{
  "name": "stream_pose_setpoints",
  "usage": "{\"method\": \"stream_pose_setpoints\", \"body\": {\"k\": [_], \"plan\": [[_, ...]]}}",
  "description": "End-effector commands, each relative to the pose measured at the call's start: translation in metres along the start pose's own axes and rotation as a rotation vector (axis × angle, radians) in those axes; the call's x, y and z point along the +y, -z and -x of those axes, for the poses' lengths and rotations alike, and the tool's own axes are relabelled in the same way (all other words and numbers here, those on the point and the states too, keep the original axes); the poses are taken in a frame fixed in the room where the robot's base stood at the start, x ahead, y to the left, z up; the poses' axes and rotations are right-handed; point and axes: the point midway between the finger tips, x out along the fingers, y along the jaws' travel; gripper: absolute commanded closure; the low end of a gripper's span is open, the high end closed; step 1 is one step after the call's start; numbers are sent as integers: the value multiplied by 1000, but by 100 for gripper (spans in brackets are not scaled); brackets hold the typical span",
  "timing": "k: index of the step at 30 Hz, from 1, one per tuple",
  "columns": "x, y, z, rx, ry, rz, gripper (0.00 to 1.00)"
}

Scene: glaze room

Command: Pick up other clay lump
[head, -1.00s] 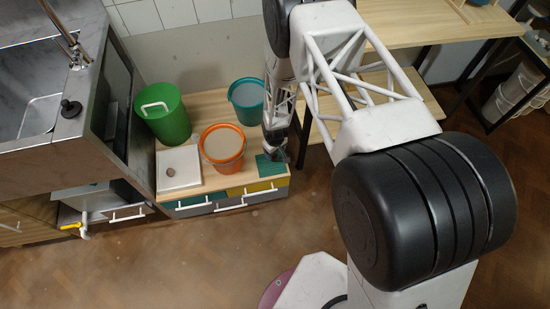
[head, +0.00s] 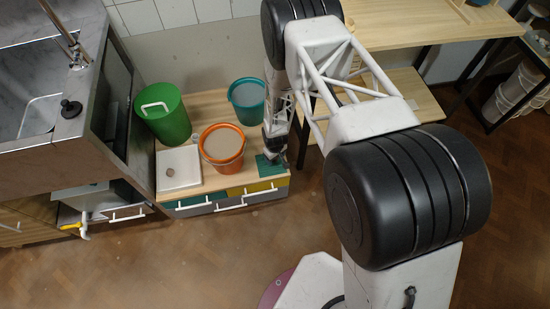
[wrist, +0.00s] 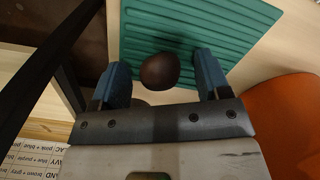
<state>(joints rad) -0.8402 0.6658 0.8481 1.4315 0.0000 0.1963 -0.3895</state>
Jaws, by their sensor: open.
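A dark brown clay lump (wrist: 160,71) shows in the wrist view at the near edge of the green ribbed mat (wrist: 180,25). My gripper (wrist: 163,72) is open, with one blue finger on each side of the lump and a visible gap to both. In the head view my gripper (head: 272,153) is low over the green mat (head: 272,170) at the right front of the low wooden bench, and the lump there is hidden. Another small brown lump (head: 170,172) lies on the white slab (head: 185,160) at the bench's left front.
An orange bucket (head: 222,150) of pale liquid stands close left of my gripper; its side shows in the wrist view (wrist: 285,125). A teal bucket (head: 248,100) is behind, a green bin (head: 163,115) back left. A sink counter (head: 60,150) borders the left.

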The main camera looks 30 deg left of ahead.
Motion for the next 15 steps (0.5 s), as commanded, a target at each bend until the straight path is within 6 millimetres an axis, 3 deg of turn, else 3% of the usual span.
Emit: {"method": "stream_pose_setpoints", "body": {"k": [13,15], "plan": [[0,0,0,0,0,0,30],[0,0,0,0,0,0,39]]}}
